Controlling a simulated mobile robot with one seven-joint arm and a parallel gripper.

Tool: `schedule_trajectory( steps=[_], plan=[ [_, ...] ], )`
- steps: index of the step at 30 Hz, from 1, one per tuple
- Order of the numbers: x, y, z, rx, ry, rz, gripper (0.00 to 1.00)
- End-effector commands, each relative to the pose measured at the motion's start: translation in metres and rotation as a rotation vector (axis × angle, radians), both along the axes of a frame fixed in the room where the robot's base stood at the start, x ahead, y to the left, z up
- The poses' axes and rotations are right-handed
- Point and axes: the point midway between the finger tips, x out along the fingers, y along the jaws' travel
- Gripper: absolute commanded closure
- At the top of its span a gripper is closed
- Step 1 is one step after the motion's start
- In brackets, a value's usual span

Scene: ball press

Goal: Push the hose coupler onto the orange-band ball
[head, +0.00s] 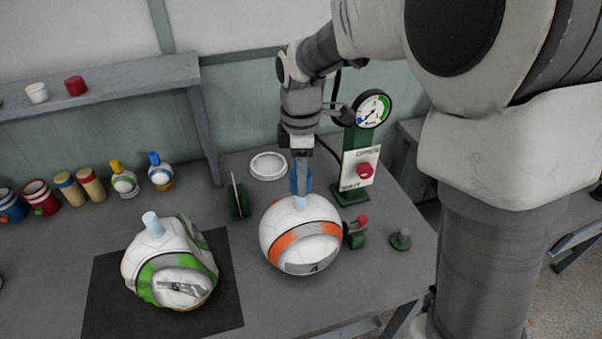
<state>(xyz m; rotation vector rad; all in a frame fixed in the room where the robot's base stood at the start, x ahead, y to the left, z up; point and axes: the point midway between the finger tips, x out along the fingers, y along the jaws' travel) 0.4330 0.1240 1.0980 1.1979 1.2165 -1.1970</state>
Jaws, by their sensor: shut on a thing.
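The orange-band ball (301,233) is white with an orange and grey band. It looks round and full and sits on the grey table, with a pale blue valve stem (301,202) on its top. My gripper (301,160) points straight down above this ball and is shut on the blue hose coupler (301,180). The coupler's lower end is at the top of the valve stem, in line with it. I cannot tell whether it is seated on the stem or just touching it.
A sagging green-band ball (168,270) lies on a black mat (105,300) at left. A green gauge stand (357,170) with a red button is close behind right. A green card holder (238,198), white ring (268,166) and small green knob (401,239) are nearby. Cans and bottles line the back left.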

Motion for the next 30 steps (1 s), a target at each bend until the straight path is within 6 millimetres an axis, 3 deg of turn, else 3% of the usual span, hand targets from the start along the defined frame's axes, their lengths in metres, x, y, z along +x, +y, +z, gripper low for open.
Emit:
schedule_trajectory(
  steps=[30],
  plan=[
    [0.000,0.000,-0.027,0.000,0.000,0.000,1.00]
  ],
)
